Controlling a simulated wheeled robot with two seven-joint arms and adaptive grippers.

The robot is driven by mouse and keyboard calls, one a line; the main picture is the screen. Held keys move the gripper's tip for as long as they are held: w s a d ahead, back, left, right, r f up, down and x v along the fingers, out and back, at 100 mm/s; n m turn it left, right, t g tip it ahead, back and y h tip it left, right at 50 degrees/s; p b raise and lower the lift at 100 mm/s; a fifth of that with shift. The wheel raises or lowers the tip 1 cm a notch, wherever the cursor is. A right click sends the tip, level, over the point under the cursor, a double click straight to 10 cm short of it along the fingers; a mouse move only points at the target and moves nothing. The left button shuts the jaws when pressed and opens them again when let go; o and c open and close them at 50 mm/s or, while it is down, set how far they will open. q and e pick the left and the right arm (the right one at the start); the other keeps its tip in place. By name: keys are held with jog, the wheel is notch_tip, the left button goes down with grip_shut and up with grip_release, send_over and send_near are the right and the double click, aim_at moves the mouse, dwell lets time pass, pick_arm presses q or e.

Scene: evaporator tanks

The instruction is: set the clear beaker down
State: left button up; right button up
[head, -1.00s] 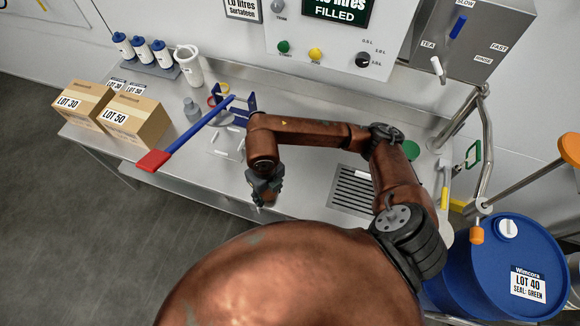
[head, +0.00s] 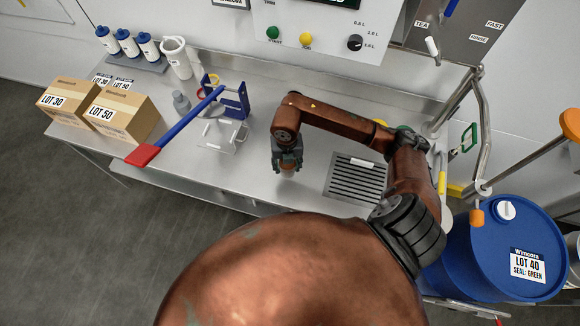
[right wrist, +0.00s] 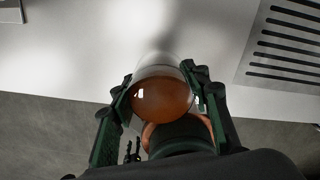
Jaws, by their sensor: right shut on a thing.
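The clear beaker (right wrist: 162,92) is between the two green fingers of my right gripper (right wrist: 160,84) in the right wrist view. Brown shows through its clear wall; I cannot tell whether that is contents or my body behind it. In the head view my right gripper (head: 288,158) points down over the steel counter (head: 235,180) near its front edge, left of the drain grate. The beaker (head: 288,171) shows small and brownish below the fingers. I cannot tell whether its base touches the counter. My left gripper is out of view.
The drain grate (head: 357,180) lies right of the gripper. A clear stand (head: 222,136) and a blue bar with a red end (head: 180,125) are left. Two cartons (head: 122,112) sit farther left. Bare counter lies between the stand and gripper.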

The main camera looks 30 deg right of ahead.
aim_at(290, 167)
jog(key=d+f, duration=0.1)
jog(key=w+d+f, duration=0.1)
jog(key=shift+w+f, duration=0.2)
jog(key=shift+f, duration=0.2)
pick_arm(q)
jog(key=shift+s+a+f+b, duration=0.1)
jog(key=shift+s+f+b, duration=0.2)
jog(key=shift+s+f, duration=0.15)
pick_arm(e)
jog(key=shift+w+d+f, duration=0.1)
jog(key=shift+f, duration=0.85)
jog(key=shift+w+d+f, duration=0.1)
jog(key=shift+f, duration=0.8)
jog(key=shift+f, duration=0.2)
jog(key=o, duration=1.5)
jog(key=shift+c, duration=0.2)
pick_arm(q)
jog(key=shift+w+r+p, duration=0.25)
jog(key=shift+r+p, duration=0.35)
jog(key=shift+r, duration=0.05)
pick_arm(e)
notch_tip(290, 167, up, 12)
jog(key=shift+r, duration=0.2)
jog(key=shift+s+a, duration=0.1)
